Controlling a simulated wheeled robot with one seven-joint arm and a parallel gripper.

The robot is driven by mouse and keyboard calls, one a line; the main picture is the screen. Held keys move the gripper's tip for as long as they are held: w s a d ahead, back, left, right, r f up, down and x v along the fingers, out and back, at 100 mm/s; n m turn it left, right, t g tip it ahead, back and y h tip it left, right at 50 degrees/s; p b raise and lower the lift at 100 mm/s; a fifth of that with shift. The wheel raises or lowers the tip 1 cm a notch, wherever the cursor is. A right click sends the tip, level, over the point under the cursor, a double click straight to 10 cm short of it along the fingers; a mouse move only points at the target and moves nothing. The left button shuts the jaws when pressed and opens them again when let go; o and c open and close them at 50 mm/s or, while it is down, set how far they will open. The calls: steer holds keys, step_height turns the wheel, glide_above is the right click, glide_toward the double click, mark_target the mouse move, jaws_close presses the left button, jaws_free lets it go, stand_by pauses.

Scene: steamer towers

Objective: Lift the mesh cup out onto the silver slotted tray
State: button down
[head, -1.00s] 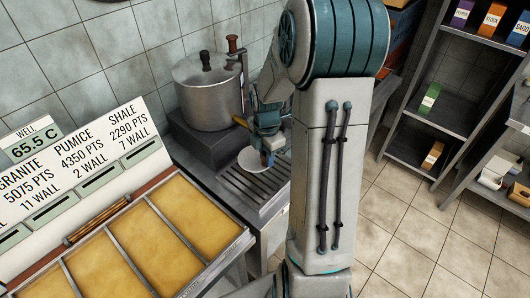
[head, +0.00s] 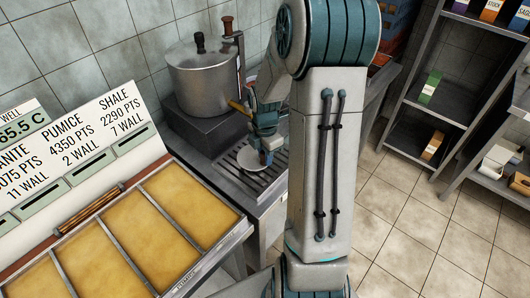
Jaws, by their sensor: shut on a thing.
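My gripper (head: 267,146) is shut over the silver slotted tray (head: 255,181), mostly seen from above and behind. A pale round thing (head: 250,159), which looks like the mesh cup, shows at the gripper's lower left, over the back part of the tray. The jaws and their hold on it are too small to see clearly. I cannot tell whether it touches the slots. A tan handle-like piece (head: 236,106) sticks out to the left of my wrist, beside the pot.
A large lidded steel pot (head: 204,88) stands on a dark block behind the tray. The well with amber compartments (head: 187,215) and its price sign (head: 75,150) are at left. Shelves (head: 440,95) stand at right. My arm hides the tray's right side.

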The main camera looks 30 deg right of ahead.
steer(key=shift+f+b, duration=0.35)
steer(key=shift+f, duration=0.15)
stand_by(0.5)
steer(key=c, duration=1.1)
jaws_free()
steer(key=shift+c, duration=0.2)
steer(key=shift+r, duration=0.15)
step_height(320, 180, up, 14)
steer(key=shift+f+b, duration=0.2)
steer(key=shift+b, duration=0.15)
